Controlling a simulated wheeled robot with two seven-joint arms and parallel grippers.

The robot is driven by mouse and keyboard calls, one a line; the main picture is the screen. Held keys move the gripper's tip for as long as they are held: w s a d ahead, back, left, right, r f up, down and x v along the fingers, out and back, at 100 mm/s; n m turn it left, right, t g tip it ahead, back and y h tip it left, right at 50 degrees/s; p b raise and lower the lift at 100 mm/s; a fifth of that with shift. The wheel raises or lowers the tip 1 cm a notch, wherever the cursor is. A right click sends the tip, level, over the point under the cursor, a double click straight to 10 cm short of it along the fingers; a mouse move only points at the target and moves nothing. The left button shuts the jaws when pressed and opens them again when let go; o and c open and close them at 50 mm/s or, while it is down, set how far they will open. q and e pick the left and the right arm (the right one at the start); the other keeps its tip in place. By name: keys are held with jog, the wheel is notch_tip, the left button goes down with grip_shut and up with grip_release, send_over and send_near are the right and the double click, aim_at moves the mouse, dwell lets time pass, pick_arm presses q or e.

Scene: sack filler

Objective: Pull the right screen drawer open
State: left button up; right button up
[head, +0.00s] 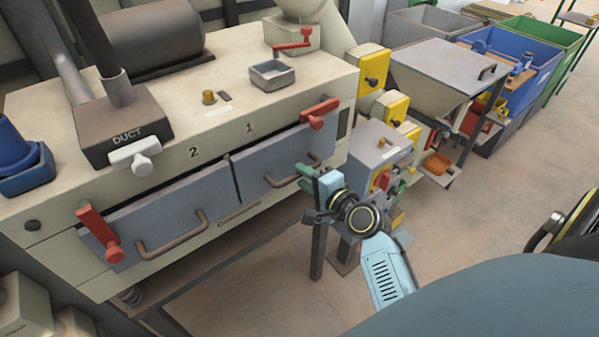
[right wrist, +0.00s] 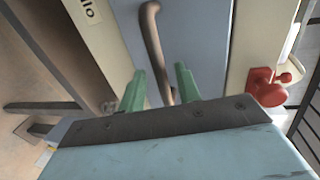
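The right screen drawer (head: 285,155) is a grey-blue front under the number 1 on a cream machine, and looks closed. Its brown bar handle (head: 283,183) also shows in the right wrist view (right wrist: 153,40). A red clamp (head: 319,114) sits at the drawer's upper right corner; it shows in the wrist view too (right wrist: 268,87). My right gripper (head: 303,176) is at the handle's right end. Its green fingers (right wrist: 160,75) are apart, with the handle's bar lined up between them; whether they touch it I cannot tell. My left gripper is not in view.
The left drawer (head: 170,215) with its handle and red clamp (head: 100,235) is beside it. A grey control box (head: 380,150) with a red knob stands close to the right of my gripper. A hopper (head: 440,70) and bins (head: 515,55) stand behind.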

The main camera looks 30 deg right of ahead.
jog(key=shift+x, duration=1.3)
grip_shut()
